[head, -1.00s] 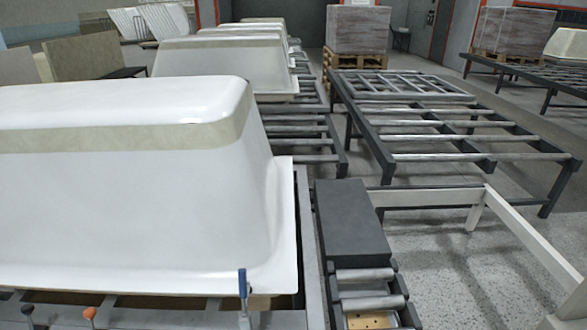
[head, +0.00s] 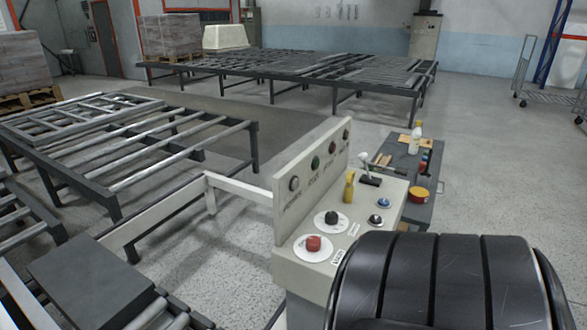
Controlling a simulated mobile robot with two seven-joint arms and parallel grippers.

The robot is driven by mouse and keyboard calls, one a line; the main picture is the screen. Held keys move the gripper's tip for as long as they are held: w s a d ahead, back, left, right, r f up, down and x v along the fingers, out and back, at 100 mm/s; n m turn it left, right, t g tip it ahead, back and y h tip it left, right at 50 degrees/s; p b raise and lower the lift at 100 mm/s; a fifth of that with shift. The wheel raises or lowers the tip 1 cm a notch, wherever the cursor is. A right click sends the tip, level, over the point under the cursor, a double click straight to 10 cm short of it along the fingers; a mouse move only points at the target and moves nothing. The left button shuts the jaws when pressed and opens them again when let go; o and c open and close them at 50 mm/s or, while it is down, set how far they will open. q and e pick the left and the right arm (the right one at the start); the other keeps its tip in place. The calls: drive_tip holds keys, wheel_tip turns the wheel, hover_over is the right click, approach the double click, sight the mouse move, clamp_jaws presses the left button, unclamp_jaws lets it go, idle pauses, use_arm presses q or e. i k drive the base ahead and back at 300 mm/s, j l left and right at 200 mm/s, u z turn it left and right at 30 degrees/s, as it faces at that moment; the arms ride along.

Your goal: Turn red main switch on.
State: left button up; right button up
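The red main switch (head: 313,243) is a red knob on a round white plate, at the near left of the control panel's sloping top. A small label lies beside it; its text is too small to read surely. The panel (head: 287,270) is a cream console with a raised back plate. A black knob (head: 331,217) on a white plate sits just behind the red one. Neither of my grippers is in view. Whether the switch is on or off cannot be told.
A large black ribbed part (head: 450,285) fills the lower right, close to the panel. A dark cart (head: 425,205) with tools stands behind the panel. Roller tables (head: 120,140) stand on the left. Speckled floor is free at the right and between the tables.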

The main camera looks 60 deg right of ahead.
sight(313, 243)
drive_tip(key=k+z, duration=0.1)
drive_tip(key=z, duration=1.2)
